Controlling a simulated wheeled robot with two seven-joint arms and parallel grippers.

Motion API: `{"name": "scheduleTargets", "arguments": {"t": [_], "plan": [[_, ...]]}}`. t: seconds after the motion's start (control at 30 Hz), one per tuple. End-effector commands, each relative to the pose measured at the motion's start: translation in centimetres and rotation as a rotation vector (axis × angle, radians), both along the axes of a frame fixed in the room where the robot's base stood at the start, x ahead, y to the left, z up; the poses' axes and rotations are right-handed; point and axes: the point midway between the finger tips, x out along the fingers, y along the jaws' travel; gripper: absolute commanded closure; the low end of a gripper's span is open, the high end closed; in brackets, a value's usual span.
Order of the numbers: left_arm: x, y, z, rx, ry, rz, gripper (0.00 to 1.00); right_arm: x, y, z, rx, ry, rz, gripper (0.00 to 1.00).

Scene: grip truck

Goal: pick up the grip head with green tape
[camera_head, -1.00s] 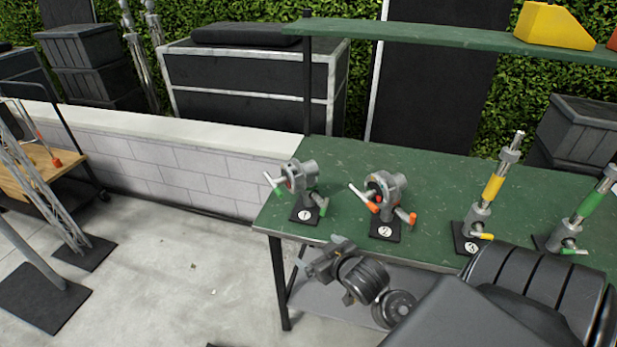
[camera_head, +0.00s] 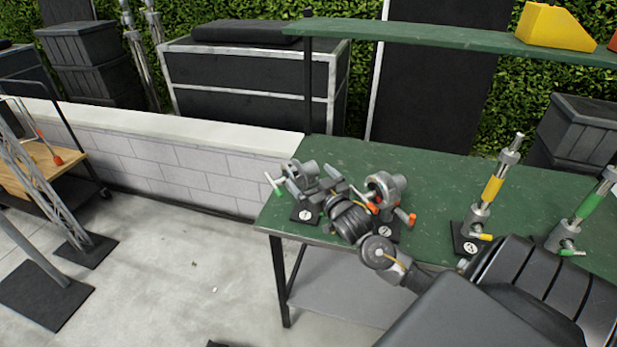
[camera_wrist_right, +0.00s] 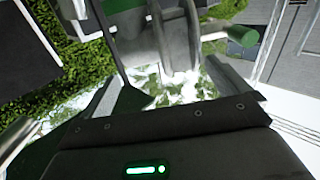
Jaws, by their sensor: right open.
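The grip head with green handle tips (camera_head: 310,170) stands on the black plate marked 1 at the table's left end. My right gripper (camera_head: 312,182) is at this head, its open fingers on either side of the head and partly covering it. In the right wrist view, the grey metal head (camera_wrist_right: 178,40) shows between the spread fingers of the gripper (camera_wrist_right: 175,75). A green handle (camera_wrist_right: 245,34) shows at the right there. I cannot tell whether the fingers touch the metal. My left gripper is not in view.
A second grip head with orange tips (camera_head: 391,184) stands close to the right of my gripper. Posts with yellow tape (camera_head: 493,188) and green tape (camera_head: 591,204) stand further right on the green table (camera_head: 440,178). A shelf (camera_head: 420,35) runs above the back.

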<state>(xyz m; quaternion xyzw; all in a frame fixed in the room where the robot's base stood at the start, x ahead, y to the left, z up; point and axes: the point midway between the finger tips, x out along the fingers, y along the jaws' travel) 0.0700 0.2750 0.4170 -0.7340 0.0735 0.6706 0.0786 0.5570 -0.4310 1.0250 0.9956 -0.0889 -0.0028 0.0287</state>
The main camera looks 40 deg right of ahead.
Motion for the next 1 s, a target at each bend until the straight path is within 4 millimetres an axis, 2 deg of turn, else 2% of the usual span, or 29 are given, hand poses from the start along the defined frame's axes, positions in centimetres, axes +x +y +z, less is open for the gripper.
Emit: {"name": "scheduleTargets", "arguments": {"t": [0.2, 0.4, 0.53, 0.83, 1.0], "plan": [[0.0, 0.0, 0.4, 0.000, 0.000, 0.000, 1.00, 0.6, -0.2, 0.1, -0.001, 0.000, 0.000, 0.00], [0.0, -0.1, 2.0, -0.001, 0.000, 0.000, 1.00, 3.3, -1.1, 0.2, -0.002, 0.001, -0.001, 0.00], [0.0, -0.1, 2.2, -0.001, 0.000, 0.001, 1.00, 4.8, -1.3, 0.0, -0.002, 0.000, 0.000, 0.00], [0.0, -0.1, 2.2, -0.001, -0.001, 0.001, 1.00, 5.2, -1.3, -0.3, -0.001, 0.001, 0.001, 0.00], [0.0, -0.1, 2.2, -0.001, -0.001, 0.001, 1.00, 5.2, -1.3, -0.3, -0.001, 0.001, 0.000, 0.22]]}}
